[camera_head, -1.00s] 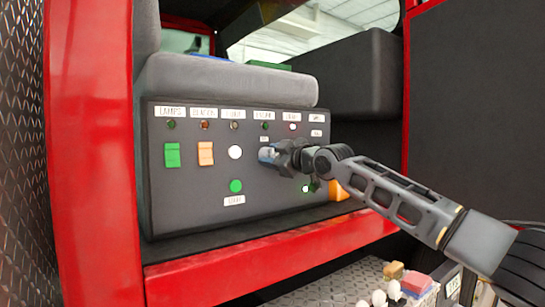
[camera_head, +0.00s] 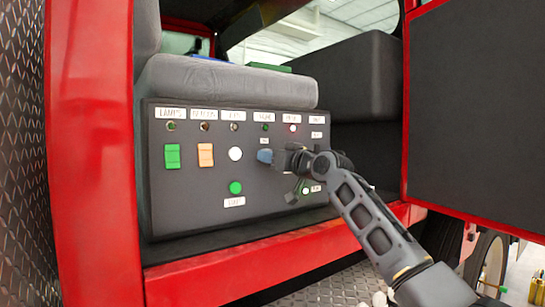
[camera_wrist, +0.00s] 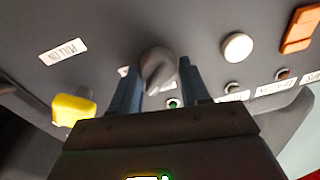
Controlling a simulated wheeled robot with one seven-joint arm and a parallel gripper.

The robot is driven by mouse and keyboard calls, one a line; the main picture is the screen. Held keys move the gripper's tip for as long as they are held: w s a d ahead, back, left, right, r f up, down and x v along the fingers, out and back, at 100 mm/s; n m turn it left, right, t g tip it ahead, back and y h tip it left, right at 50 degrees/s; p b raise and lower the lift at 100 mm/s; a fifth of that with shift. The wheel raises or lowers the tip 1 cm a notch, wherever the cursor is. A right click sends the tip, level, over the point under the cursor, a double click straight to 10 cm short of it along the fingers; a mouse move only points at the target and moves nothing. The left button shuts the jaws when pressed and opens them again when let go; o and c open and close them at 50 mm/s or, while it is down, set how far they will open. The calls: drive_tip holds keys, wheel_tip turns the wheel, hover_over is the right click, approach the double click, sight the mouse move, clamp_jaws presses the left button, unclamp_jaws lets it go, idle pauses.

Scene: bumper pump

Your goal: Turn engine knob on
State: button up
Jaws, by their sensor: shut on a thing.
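The engine knob (camera_wrist: 157,66) is a dark grey knob with a raised ridge, seen in the wrist view between my two bluish fingers. My gripper (camera_wrist: 160,88) is shut on it, with a finger on each side. In the head view my gripper (camera_head: 266,156) reaches in from the right to the dark control panel (camera_head: 200,205). The knob is hidden behind the fingers there. A small green light (camera_wrist: 174,103) shows beside the knob in the wrist view.
A white button (camera_head: 235,153), orange switch (camera_head: 206,154), green switch (camera_head: 172,155) and green button (camera_head: 236,187) lie left of my gripper. A dark lever (camera_head: 299,191) is just below it. A yellow handle (camera_wrist: 74,108) shows in the wrist view. An open door (camera_head: 475,110) stands at right.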

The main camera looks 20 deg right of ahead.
drive_tip(key=m+p, duration=0.1)
drive_tip(key=m, duration=0.1)
drive_tip(key=m+p, duration=0.1)
drive_tip(key=m, duration=0.2)
drive_tip(key=m+h+p, duration=0.1)
drive_tip(key=m, duration=0.2)
drive_tip(key=shift+d, duration=0.3)
drive_tip(key=shift+f+m+t, duration=0.1)
drive_tip(key=shift+m+t, duration=0.2)
drive_tip(key=o, duration=0.9)
drive_tip(key=shift+d, duration=0.1)
drive_tip(key=shift+c, duration=0.2)
drive_tip(key=shift+o, duration=0.6)
drive_tip(key=shift+a, duration=0.2)
drive_tip(key=b+v, duration=0.1)
drive_tip(key=v, duration=0.6)
drive_tip(key=shift+s, duration=0.4)
